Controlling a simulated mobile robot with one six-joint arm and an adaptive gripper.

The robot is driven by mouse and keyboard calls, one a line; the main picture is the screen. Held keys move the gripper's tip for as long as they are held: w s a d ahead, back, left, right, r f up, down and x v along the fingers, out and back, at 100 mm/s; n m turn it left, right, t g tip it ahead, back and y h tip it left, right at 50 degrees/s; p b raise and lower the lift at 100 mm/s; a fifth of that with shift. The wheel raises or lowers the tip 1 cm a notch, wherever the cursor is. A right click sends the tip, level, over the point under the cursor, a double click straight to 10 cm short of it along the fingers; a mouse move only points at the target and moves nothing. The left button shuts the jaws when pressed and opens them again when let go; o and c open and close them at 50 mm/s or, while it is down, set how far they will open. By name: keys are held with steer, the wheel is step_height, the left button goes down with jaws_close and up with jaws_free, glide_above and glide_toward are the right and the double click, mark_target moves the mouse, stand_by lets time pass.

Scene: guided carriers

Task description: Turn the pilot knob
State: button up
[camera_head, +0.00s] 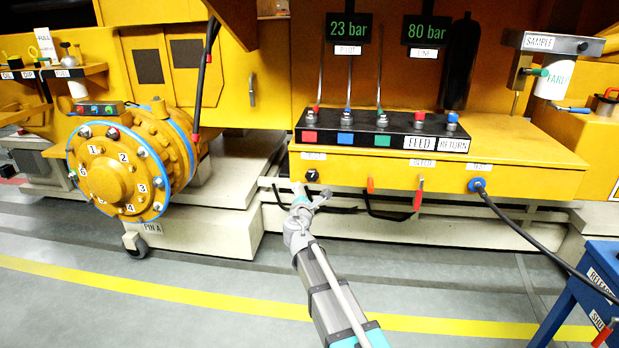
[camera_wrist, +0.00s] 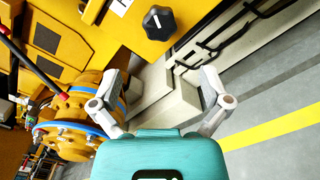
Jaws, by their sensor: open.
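The pilot knob looks to be the small black knob (camera_head: 312,176) with a white pointer mark. It sits on the yellow front panel below a white label too small to read. In the wrist view the black ribbed knob (camera_wrist: 158,23) is at the top centre, beyond the fingertips. My gripper (camera_head: 313,192) is just below and in front of the knob in the head view. In the wrist view my gripper (camera_wrist: 161,82) has its two grey fingers spread wide, with nothing between them. The knob is apart from both fingers.
Red handles (camera_head: 419,193) and a blue fitting with a black hose (camera_head: 477,185) are right of the knob. A yellow flanged drum (camera_head: 113,172) stands left. Displays read 23 bar (camera_head: 347,28) and 80 bar (camera_head: 427,36). The floor in front is mostly clear.

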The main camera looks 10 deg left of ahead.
mark_target(311, 177)
steer(key=w, duration=1)
steer(key=shift+w+d, duration=0.2)
steer(key=shift+w, duration=0.2)
